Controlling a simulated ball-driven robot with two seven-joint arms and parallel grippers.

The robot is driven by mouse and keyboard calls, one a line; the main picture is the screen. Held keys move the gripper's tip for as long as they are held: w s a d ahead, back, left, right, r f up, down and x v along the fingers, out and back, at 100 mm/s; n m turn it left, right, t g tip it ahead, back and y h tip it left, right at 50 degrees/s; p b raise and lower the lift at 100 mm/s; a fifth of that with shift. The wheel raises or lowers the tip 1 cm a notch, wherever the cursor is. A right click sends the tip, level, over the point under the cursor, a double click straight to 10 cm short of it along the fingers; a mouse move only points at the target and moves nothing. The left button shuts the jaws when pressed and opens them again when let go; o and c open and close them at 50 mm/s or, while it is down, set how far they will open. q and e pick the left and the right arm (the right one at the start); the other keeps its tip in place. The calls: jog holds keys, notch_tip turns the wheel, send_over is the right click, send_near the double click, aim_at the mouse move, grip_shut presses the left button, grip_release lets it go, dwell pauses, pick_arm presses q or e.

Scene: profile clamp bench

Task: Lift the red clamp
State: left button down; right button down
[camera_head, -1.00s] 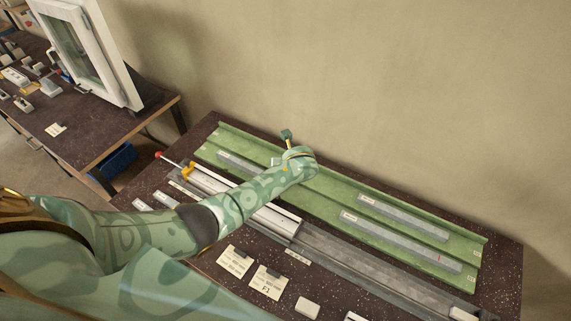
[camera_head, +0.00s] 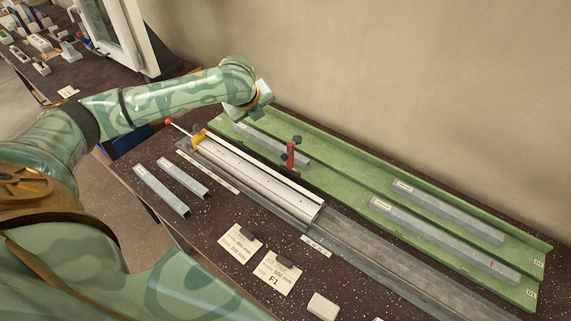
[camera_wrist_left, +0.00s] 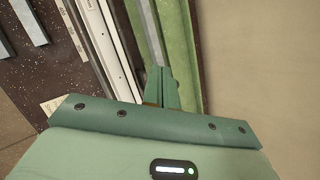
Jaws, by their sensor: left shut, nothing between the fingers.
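The red clamp (camera_head: 291,155) stands upright at the near edge of the green tray (camera_head: 340,172), by the far side of the silvery rail (camera_head: 262,178). It has dark ends. My left arm reaches in from the left, and its gripper (camera_head: 265,108) is over the tray's far left end, up and left of the clamp and apart from it. In the left wrist view the fingers (camera_wrist_left: 162,86) are together with nothing seen between them. I cannot make out the red clamp in that view. My right gripper is not in view.
Grey profiles (camera_head: 445,240) lie in the green tray. A toggle clamp with a yellow body (camera_head: 199,138) and red knob sits at the rail's left end. Two short profiles (camera_head: 160,190) and paper cards (camera_head: 276,272) lie in front. A wall stands behind.

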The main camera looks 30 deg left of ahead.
pick_arm(q)
jog(key=s+d+n+g+h, duration=0.2)
jog(key=s+d+n+h, duration=0.1)
jog(key=s+d, duration=0.3)
jog(key=n+b, duration=0.2)
jog(key=b, duration=0.1)
send_near(288, 153)
jog(key=x, duration=0.5)
jog(key=shift+w+f, duration=0.2)
